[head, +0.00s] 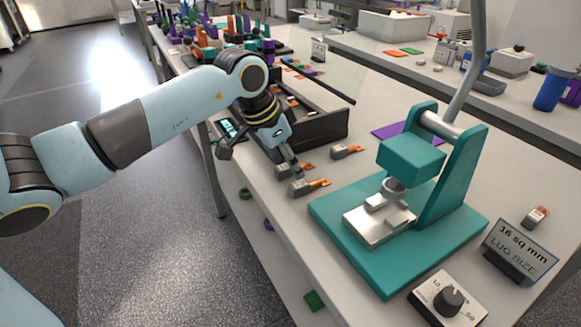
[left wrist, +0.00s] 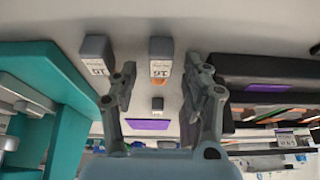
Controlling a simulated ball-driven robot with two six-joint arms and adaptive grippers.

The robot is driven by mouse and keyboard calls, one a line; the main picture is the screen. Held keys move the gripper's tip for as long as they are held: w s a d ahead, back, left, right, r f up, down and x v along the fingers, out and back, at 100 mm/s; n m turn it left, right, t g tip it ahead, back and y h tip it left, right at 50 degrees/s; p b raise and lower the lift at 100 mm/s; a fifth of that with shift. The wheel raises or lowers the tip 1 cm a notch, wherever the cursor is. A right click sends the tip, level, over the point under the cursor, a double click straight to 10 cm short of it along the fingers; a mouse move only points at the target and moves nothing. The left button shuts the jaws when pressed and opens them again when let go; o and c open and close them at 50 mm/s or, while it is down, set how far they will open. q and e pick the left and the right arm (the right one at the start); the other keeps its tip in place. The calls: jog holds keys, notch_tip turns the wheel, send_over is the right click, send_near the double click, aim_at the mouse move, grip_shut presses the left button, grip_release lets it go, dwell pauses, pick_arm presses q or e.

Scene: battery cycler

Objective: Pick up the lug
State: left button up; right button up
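Several lugs with grey bodies and orange ends lie on the white bench. One lug (head: 307,187) is nearest the teal press, another lug (head: 283,171) is just left of it, and a third lug (head: 346,151) lies farther back. My left gripper (head: 292,168) points down close to the first two; contact cannot be told. In the left wrist view, my left gripper (left wrist: 160,85) has its fingers apart, with a lug (left wrist: 161,58) showing between them and another lug (left wrist: 97,50) outside the left finger. My right gripper is not in view.
The teal press (head: 412,155) stands right of the lugs. A dark bin (head: 325,127) is just behind my gripper. A lug-size sign (head: 520,250) reads 16 sq mm; a dial box (head: 449,298) and another lug (head: 537,216) are near it. A purple mat (head: 390,131) lies behind.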

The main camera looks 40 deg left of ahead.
pick_arm(q)
grip_shut()
